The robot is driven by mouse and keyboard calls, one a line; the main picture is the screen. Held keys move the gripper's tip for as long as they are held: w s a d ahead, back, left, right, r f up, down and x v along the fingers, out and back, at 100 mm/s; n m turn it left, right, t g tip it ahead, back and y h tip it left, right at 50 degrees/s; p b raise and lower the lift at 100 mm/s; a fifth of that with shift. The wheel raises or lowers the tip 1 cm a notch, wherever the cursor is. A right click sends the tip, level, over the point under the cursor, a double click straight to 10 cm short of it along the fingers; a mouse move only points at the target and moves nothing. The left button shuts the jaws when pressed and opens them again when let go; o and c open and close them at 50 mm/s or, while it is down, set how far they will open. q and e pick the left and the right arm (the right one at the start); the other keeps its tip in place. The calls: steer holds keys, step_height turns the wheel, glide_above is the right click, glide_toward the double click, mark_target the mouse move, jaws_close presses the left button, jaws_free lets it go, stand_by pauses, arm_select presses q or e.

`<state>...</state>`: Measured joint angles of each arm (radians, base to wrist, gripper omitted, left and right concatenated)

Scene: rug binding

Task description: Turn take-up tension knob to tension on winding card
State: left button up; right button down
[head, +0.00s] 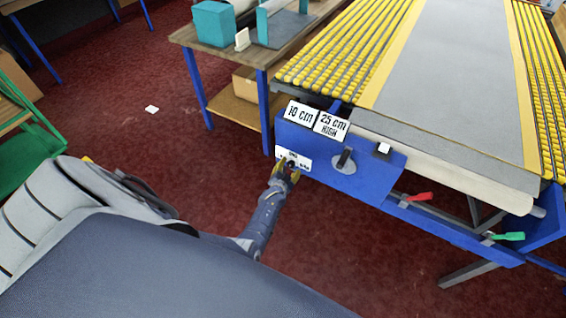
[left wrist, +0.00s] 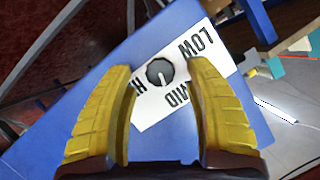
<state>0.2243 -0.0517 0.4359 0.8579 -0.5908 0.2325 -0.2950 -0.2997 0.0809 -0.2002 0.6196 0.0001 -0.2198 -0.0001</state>
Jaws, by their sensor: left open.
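The tension knob (left wrist: 159,72) is a small dark round knob with a white pointer mark, on a white label (left wrist: 192,68) reading LOW, MID and H, the rest of that word hidden. Its mark points roughly toward MID. The label also shows on the blue panel in the head view (head: 303,162). My left gripper (head: 288,170) is at the knob; in the left wrist view its yellow fingers (left wrist: 160,80) are open, one on each side of the knob, with gaps visible. The card (head: 332,124) on top reads "25 cm HIGH". My right gripper is not in view.
A card reading "10 cm" (head: 299,113) stands beside it. A dark lever (head: 344,160) sits right of the label, with red (head: 418,197) and green (head: 508,237) handles farther right. A wooden table (head: 190,36) stands behind left. Red floor is open below the panel.

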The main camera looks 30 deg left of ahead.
arm_select(q)
steer(key=v, duration=0.9)
steer(key=shift+s, duration=0.3)
steer(key=shift+s, duration=0.1)
